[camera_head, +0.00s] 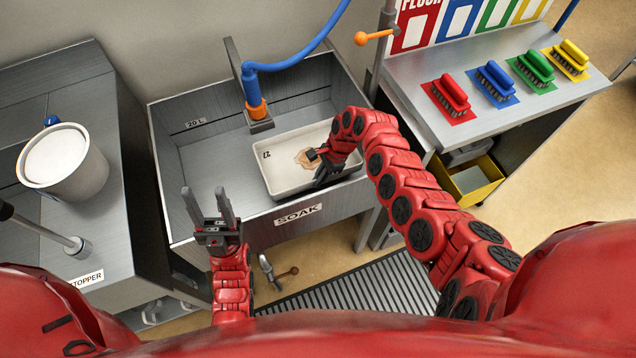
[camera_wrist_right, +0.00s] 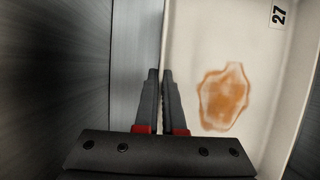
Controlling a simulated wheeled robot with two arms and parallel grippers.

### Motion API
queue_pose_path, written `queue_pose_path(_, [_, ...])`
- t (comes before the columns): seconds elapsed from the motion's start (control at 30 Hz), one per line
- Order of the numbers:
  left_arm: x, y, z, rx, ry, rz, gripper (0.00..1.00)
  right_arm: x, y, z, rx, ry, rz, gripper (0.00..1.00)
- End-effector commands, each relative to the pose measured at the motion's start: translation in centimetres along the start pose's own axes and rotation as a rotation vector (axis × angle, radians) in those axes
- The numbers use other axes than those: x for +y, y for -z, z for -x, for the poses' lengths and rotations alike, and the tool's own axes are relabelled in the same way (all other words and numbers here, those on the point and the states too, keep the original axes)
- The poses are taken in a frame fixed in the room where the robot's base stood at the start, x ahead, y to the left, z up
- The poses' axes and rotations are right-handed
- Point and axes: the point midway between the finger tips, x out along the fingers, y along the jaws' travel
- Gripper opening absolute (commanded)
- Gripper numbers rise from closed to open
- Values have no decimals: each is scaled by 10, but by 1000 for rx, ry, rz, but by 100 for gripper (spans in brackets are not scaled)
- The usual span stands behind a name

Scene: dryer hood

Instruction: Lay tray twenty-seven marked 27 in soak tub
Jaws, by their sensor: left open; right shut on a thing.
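The white tray marked 27 (camera_head: 283,181) is inside the grey soak tub (camera_head: 180,170), toward its right side. The tray has a brown stain, and its 27 label also shows in the right wrist view (camera_wrist_right: 279,16). My right gripper (camera_head: 322,178) is shut on the near wall of the tray; in the right wrist view its fingers (camera_wrist_right: 160,75) pinch the tray's edge. I cannot tell whether the tray rests on the tub floor. My left gripper (camera_head: 207,200) is open and empty, in front of the tub's near left rim.
A blue hose with an orange nozzle (camera_head: 256,108) hangs over the tub. A white bucket (camera_head: 62,162) stands on the left counter. Red, blue, green and yellow brushes (camera_head: 495,82) lie on the right shelf, above a yellow bin (camera_head: 478,178). The tub's left part is clear.

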Motion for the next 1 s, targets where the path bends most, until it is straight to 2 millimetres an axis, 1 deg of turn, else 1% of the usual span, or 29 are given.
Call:
queue_pose_path(0.1, [0, -2, 9, 0, 0, 0, 50, 1, 8, -19, 2, -6, 1, 0])
queue_pose_path(0.2, [1, -2, 12, 0, 0, 0, 50, -1, 12, -27, 3, 0, 0, 0])
queue_pose_path(0.47, [0, -2, 11, 0, 0, 0, 50, 0, 12, -28, 0, 2, -1, 0])
queue_pose_path(0.9, [1, -4, 20, 0, 0, 0, 50, 0, 16, -40, 0, 2, 0, 0])
queue_pose_path(1.0, [1, -3, 20, 0, 0, 0, 50, 0, 16, -39, 0, 2, 0, 0])
